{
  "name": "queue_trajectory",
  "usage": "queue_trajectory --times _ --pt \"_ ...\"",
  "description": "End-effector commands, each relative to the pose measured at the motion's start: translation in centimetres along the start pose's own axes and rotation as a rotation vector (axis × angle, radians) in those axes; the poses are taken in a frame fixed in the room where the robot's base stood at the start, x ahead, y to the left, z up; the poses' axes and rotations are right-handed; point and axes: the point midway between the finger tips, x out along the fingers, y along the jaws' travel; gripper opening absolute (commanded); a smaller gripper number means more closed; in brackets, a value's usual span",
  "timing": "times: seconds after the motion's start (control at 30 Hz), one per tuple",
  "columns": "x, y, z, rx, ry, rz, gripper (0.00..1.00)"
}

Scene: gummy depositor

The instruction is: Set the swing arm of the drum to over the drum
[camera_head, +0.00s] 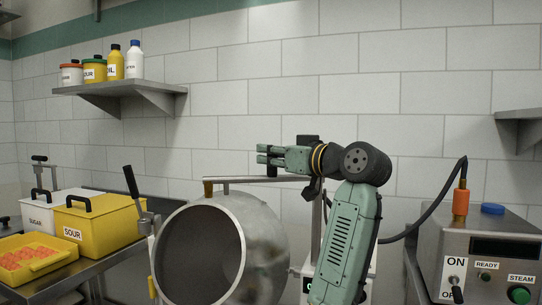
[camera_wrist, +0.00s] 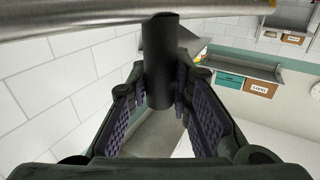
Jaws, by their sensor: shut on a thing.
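The metal drum (camera_head: 268,235) stands at the centre of the head view, its dark round mouth facing front left. The swing arm (camera_head: 255,180) is a thin, nearly level grey bar just above the drum's top in that view, with a brown-orange end piece (camera_head: 208,188) at its left end. My gripper (camera_head: 262,154) is above the bar, pointing left. In the wrist view, the bar (camera_wrist: 70,18) crosses the top, and a dark upright handle (camera_wrist: 160,65) meets it. My gripper (camera_wrist: 160,100) is shut on this handle, a purple pad at each side. The handle is not clear in the head view.
Left of the drum are a black-handled lever (camera_head: 132,185), a yellow SOUR box (camera_head: 100,225) and a yellow tray (camera_head: 45,262) of orange pieces. A control box (camera_head: 480,255) with a cable stands at right. Wall shelves hang at upper left and right.

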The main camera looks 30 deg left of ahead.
Motion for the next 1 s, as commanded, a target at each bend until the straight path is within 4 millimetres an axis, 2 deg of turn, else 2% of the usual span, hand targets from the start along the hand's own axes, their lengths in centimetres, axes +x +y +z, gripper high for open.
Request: queue_trajectory --times 0.33,0.37,0.63,1.0 --pt "-0.11 -0.16 0.21 -0.001 -0.005 -0.005 0.0" --pt "-0.11 -0.17 0.22 -0.001 -0.005 -0.005 0.21" --pt "-0.07 -0.12 0.12 -0.001 -0.003 -0.003 0.39" --pt "-0.44 -0.05 0.05 -0.001 -0.001 -0.001 0.4"
